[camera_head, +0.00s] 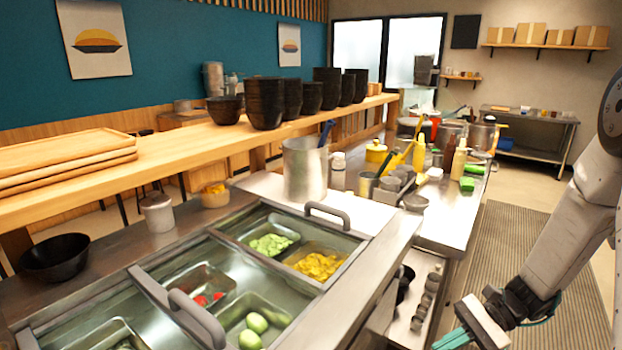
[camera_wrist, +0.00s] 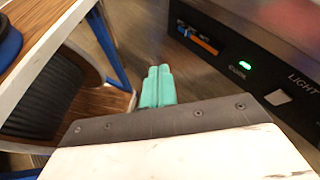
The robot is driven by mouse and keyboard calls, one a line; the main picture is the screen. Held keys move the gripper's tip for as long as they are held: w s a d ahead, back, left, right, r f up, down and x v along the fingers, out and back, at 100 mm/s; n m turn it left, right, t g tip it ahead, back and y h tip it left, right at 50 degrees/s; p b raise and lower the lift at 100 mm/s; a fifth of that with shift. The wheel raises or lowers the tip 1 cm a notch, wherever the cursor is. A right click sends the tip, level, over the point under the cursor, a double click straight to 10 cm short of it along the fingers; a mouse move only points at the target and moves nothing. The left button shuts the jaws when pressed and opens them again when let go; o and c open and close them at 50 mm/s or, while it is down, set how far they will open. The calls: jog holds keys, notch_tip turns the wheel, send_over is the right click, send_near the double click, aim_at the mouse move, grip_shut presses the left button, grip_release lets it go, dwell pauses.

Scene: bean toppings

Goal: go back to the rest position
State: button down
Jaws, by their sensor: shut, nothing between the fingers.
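My gripper (camera_head: 458,340) is at the lower right of the head view, beside the counter's right side and low over the floor mat. Its teal fingers are cut off by the bottom edge there. In the wrist view my gripper (camera_wrist: 157,84) shows its teal fingers pressed together with nothing between them. My white arm comes in from the right edge of the head view.
The steel topping counter (camera_head: 370,295) holds bins of green and yellow toppings. A striped mat (camera_head: 520,235) covers the aisle. In the wrist view a dark appliance panel (camera_wrist: 262,62) with a green light is right of the fingers, and a wooden-topped table (camera_wrist: 40,40) is left.

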jog(key=s+r+n+t+h, duration=0.2)
jog(key=s+r+n+h, duration=0.4)
jog(key=r, duration=0.5)
jog(key=s+r+n+t+h, duration=0.1)
jog(key=s+r+n+h, duration=0.5)
jog(key=s+r, duration=0.5)
jog(key=shift+a+r+n+t+h, duration=0.35)
jog(key=shift+r+n+t+h, duration=0.05)
jog(key=shift+r+n, duration=0.1)
jog(key=shift+s, duration=0.1)
